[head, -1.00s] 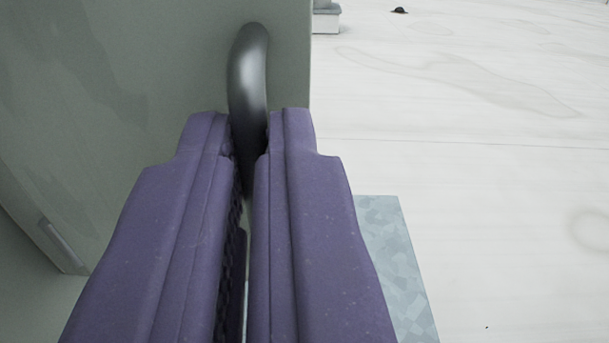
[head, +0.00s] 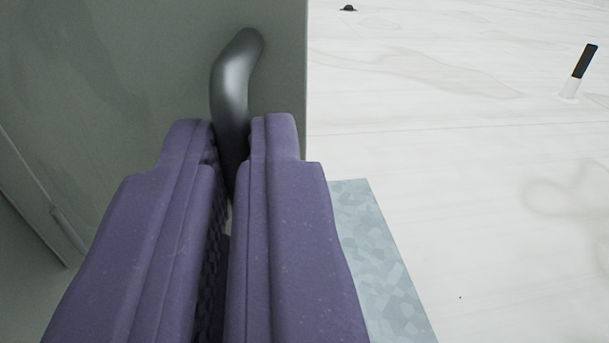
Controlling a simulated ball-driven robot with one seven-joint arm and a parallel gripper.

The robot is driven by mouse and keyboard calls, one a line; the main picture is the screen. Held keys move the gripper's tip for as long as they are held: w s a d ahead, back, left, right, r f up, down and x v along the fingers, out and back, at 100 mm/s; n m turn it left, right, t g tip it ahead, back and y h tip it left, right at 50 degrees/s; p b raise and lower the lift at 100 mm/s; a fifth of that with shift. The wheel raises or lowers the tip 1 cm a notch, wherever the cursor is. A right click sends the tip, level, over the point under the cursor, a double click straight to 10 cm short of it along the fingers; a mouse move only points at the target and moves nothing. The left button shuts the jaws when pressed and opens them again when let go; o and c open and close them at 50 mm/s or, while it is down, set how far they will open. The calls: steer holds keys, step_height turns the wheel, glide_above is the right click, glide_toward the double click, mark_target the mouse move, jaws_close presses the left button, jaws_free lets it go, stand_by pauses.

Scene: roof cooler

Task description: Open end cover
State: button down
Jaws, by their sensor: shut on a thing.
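The end cover (head: 150,70) is a grey-green panel filling the upper left of the head view, with its straight edge near the middle. A dark, curved metal handle (head: 232,85) stands out from it close to that edge. My gripper (head: 230,140), with two purple fingers, is shut on the lower part of the handle. The fingers hide the handle's lower end. A small slim metal fitting (head: 68,229) shows on the panel's far left.
A pale, stained roof floor (head: 450,150) spreads out on the right and is mostly clear. A bluish-grey mottled metal strip (head: 370,260) lies right of my fingers. A black-and-white post (head: 582,70) stands at the far right, and a small dark object (head: 348,8) lies at the top.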

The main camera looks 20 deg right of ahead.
steer(key=shift+a+r, duration=0.45)
steer(key=shift+a, duration=0.25)
steer(key=c, duration=1.7)
jaws_free()
steer(key=o, duration=0.4)
steer(key=shift+a+f, duration=0.2)
steer(key=shift+a, duration=0.2)
steer(key=shift+o, duration=0.3)
steer(key=shift+a+f, duration=0.1)
steer(key=shift+a, duration=0.2)
steer(key=shift+w+d+f, duration=0.1)
steer(key=shift+d+f, duration=0.05)
steer(key=shift+d, duration=0.2)
steer(key=shift+d, duration=0.15)
steer(key=v, duration=0.7)
steer(key=shift+s, duration=0.35)
